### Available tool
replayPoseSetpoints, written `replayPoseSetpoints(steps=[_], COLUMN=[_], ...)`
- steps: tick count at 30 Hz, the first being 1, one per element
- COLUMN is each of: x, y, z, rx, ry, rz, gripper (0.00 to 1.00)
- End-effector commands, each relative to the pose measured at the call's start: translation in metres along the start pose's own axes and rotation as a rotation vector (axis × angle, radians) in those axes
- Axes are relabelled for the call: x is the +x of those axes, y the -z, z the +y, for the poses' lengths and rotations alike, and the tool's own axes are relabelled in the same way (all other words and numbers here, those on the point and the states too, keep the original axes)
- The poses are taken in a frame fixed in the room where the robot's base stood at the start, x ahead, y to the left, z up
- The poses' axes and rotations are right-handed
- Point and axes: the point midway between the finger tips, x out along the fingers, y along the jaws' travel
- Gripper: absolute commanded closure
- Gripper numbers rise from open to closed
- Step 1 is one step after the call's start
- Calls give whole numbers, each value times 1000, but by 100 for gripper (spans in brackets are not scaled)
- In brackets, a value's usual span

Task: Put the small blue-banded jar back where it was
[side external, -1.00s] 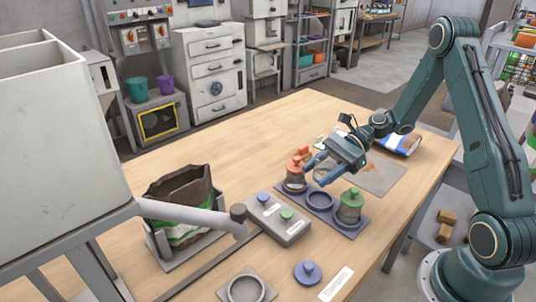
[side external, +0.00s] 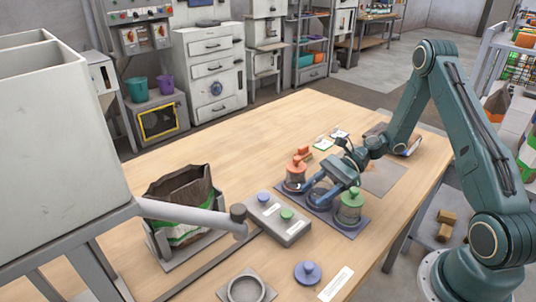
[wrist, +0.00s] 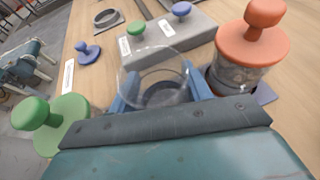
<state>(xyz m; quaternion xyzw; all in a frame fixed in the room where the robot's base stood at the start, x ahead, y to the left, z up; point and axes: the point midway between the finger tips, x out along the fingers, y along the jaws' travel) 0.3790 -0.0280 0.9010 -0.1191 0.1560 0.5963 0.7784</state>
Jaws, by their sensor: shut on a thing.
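A clear, lidless jar (wrist: 152,68) stands between the fingers of my gripper (wrist: 158,92), which is shut on it. No blue band shows on it. In the side view my gripper (side external: 319,195) is low at the middle place of the dark tray (side external: 347,229), between the orange-lidded jar (side external: 296,175) and the green-lidded jar (side external: 349,208). The jar looks upright over or in that place; I cannot tell whether its base touches the tray. A loose blue knobbed lid (side external: 308,272) lies on the table; it also shows in the wrist view (wrist: 88,52).
A grey box with blue and green knobs (side external: 278,220) stands close to the tray. An empty ring holder (side external: 245,290) and a white label (side external: 336,284) lie at the front. A bag (side external: 182,205) stands at the left.

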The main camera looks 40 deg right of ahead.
Motion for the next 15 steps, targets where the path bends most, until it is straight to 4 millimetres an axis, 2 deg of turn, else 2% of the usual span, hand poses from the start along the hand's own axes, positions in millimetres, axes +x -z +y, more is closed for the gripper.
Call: replayPoseSetpoints(steps=[5,15], x=[5,5], y=[10,12], z=[0,0], rx=[0,-1], ry=[-1,-1], rz=[-1,0], gripper=[80,80])
